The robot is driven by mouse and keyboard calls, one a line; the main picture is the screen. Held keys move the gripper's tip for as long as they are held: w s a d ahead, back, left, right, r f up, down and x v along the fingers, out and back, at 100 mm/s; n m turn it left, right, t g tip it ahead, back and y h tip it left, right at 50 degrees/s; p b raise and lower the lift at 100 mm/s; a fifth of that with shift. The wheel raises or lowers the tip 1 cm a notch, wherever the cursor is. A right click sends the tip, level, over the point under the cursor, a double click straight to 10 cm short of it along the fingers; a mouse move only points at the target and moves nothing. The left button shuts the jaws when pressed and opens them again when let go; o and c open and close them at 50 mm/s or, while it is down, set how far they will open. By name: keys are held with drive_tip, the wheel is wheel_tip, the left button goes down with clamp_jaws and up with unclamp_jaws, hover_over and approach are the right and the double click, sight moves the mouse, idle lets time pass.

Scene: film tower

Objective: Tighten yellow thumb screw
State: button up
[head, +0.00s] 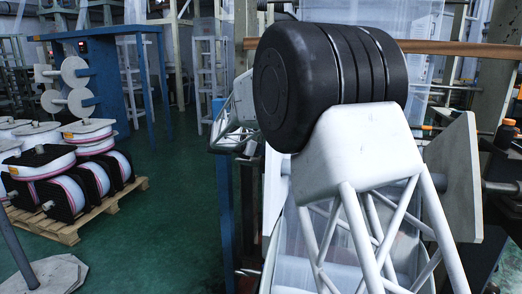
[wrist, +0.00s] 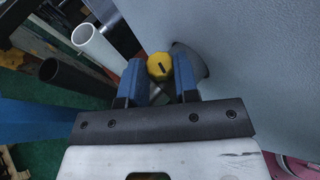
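The yellow thumb screw (wrist: 160,67) shows in the wrist view as a round knob with a short dark mark on its face. It sits beside a large pale grey panel (wrist: 255,75), next to a dark rounded part. My gripper (wrist: 160,72) has two blue fingers, one on each side of the knob. The knob fills the gap between the fingertips, with no clear space seen on either side, so the fingers look shut on it. In the head view my arm hides the gripper and the screw.
In the wrist view a white tube (wrist: 98,46) and a dark tube (wrist: 65,73) lie left of the fingers. In the head view a wooden pallet (head: 75,228) carries several film reels (head: 90,150) at left. Green floor (head: 180,190) is open between the pallet and the machine.

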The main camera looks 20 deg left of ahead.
drive_tip(key=shift+c, duration=0.5)
drive_tip(key=m+g+h, duration=0.3)
drive_tip(key=m, duration=0.1)
drive_tip(key=shift+w+a+g, duration=0.25)
drive_tip(key=shift+w+g, duration=0.1)
drive_tip(key=shift+g, duration=0.05)
drive_tip(key=m+g, duration=0.1)
drive_tip(key=m+g+h, duration=0.1)
drive_tip(key=m+g, duration=0.3)
drive_tip(key=shift+w+a+h, duration=0.1)
drive_tip(key=shift+w+h, duration=0.25)
drive_tip(key=shift+h, duration=0.05)
drive_tip(key=shift+g, duration=0.3)
drive_tip(key=o, duration=0.9)
drive_tip(key=shift+a, duration=0.1)
